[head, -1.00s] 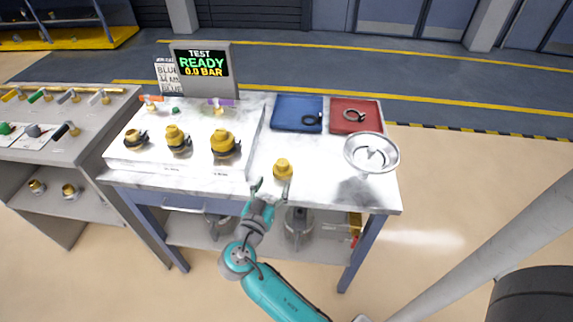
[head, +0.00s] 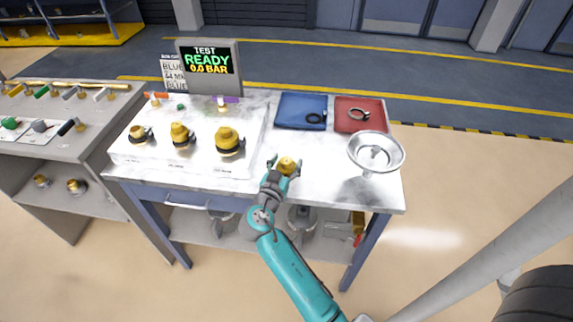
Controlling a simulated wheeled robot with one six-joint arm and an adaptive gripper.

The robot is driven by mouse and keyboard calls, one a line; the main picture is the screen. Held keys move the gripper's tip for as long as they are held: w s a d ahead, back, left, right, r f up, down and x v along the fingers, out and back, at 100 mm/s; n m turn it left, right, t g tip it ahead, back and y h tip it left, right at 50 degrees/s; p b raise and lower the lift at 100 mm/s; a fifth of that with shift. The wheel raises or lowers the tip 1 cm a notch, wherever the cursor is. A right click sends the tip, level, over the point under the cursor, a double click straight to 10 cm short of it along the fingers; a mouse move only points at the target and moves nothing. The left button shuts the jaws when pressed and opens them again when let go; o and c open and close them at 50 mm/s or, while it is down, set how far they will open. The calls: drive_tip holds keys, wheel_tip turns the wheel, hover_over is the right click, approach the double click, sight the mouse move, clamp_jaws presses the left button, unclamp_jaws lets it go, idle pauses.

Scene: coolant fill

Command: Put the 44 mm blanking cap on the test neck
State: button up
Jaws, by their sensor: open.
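A yellow cap-shaped piece (head: 286,165) stands on the white tabletop near its front edge. My gripper (head: 284,168) is open, with one finger to the left of this piece and one to the right. I cannot tell whether the fingers touch it. Three more yellow-topped pieces with dark lower parts stand in a row on the raised white block: a left one (head: 139,135), a middle one (head: 181,135) and a larger right one (head: 229,140). The block's labels are too small to read, so I cannot tell which piece is the test neck or the 44 mm cap.
A screen (head: 209,62) reads TEST READY 0.0 BAR. Behind lie a blue tray (head: 287,112) and a red tray (head: 347,124), each with a dark ring. A metal funnel or bowl (head: 358,160) stands at the right. Bare tabletop (head: 325,185) lies beside my gripper.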

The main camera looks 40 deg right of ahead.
drive_tip(key=c, duration=1.2)
drive_tip(key=shift+o, duration=0.2)
